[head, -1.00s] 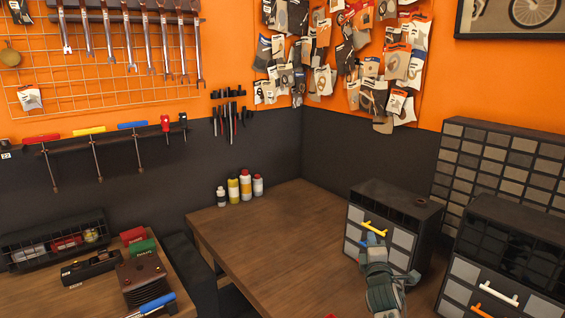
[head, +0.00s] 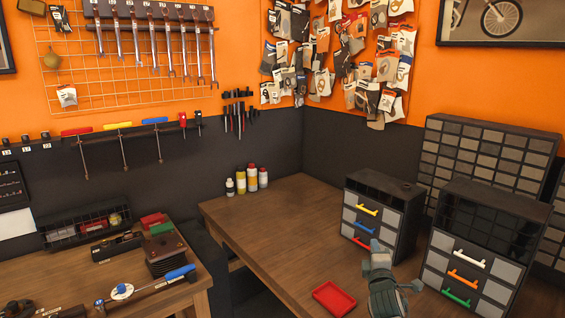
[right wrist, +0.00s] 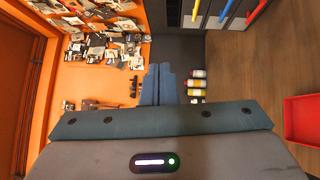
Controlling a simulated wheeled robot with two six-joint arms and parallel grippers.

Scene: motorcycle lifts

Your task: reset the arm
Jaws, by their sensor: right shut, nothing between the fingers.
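My right gripper (head: 377,246) is shut and empty. In the head view it overlaps the lower right front of the small drawer cabinet (head: 410,215), beside the cabinet's red handle (head: 363,242). I cannot tell from this view how far apart they are. In the right wrist view the shut fingers (right wrist: 160,85) lie together with nothing between them. My left gripper is not in view.
A red tray (head: 334,299) lies on the wooden workbench (head: 262,222), left of my right gripper. A taller cabinet (head: 490,235) stands to the right. Bottles (head: 252,178) stand at the back left. The middle of the bench is clear.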

